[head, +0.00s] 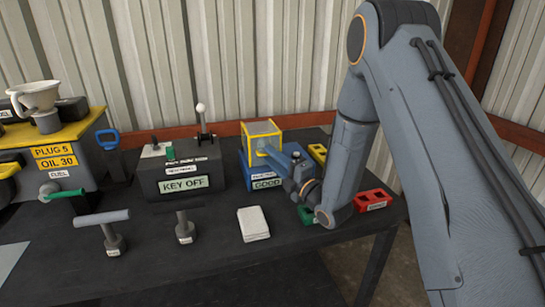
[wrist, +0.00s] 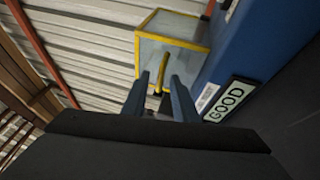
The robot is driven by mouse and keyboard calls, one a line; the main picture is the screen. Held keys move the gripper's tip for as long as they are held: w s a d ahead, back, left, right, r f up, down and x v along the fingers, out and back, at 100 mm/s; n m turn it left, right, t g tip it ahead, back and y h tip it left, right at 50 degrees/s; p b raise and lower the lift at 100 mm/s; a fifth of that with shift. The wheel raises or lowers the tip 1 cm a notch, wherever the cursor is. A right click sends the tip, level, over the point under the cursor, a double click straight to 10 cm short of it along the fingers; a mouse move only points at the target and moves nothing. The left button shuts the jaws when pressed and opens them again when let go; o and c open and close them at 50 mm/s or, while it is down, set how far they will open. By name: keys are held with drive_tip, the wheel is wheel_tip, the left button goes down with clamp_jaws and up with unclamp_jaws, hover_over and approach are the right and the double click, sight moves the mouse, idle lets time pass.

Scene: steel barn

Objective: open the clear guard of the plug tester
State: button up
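The plug tester (head: 262,181) is a blue box with a GOOD display, on the dark bench. Its clear guard (head: 262,131) is a see-through box with yellow edges; it sits down on the tester and looks shut. In the wrist view the guard (wrist: 170,47) is just ahead of my gripper (wrist: 160,77). A yellow handle (wrist: 163,70) on the guard's front shows between my two fingers, which are apart with gaps on both sides. In the head view my gripper (head: 264,153) is at the guard's front; the arm hides part of the tester.
A grey KEY OFF box (head: 180,172) with a lever stands left of the tester. Red (head: 374,201), yellow (head: 318,153) and green bins stand at the right. A corrugated wall is behind.

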clamp_jaws()
idle(1.4)
